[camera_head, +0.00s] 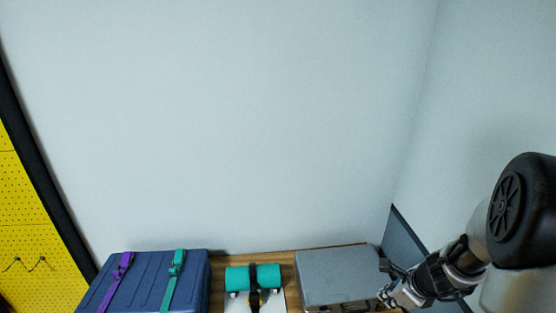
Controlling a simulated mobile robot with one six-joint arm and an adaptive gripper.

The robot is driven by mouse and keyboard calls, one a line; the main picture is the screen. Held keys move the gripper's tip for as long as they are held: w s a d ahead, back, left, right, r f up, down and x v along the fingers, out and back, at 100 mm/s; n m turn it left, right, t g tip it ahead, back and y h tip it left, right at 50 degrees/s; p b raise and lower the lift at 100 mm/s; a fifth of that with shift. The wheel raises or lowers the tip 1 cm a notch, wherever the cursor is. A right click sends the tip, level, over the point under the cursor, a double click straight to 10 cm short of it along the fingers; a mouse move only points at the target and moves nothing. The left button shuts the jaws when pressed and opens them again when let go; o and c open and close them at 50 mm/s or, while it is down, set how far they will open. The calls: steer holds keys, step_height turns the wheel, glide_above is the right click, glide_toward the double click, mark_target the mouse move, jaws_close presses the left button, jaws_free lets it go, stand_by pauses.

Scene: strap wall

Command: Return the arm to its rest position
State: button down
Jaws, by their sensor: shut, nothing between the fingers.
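My arm comes in from the right edge of the head view, with its dark rounded joint at the far right. My gripper (388,298) is at the lower right, beside the right end of the grey case (338,275). Its fingers are small in view and appear shut, with nothing seen between them. I cannot tell whether it touches the case or stands in front of it.
A blue case (145,284) with a purple strap (118,279) and a green strap (174,276) sits at the lower left. A yellow pegboard (38,235) stands left. The upper wall area is clear.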

steer(key=s+a+r+n+y+b, duration=0.1)
steer(key=s+a+r+n+b, duration=0.3)
steer(key=a+n, duration=0.3)
steer(key=s+a+r+n+b, duration=0.3)
steer(key=a+r+n, duration=0.2)
steer(key=a+n, duration=0.3)
steer(key=s+a+n+h+b, duration=0.1)
steer(key=s+n+b, duration=0.4)
steer(key=s+n, duration=0.7)
steer(key=s+h, duration=0.1)
steer(key=s, duration=0.2)
steer(key=shift+s, duration=0.25)
steer(key=shift+f, duration=0.1)
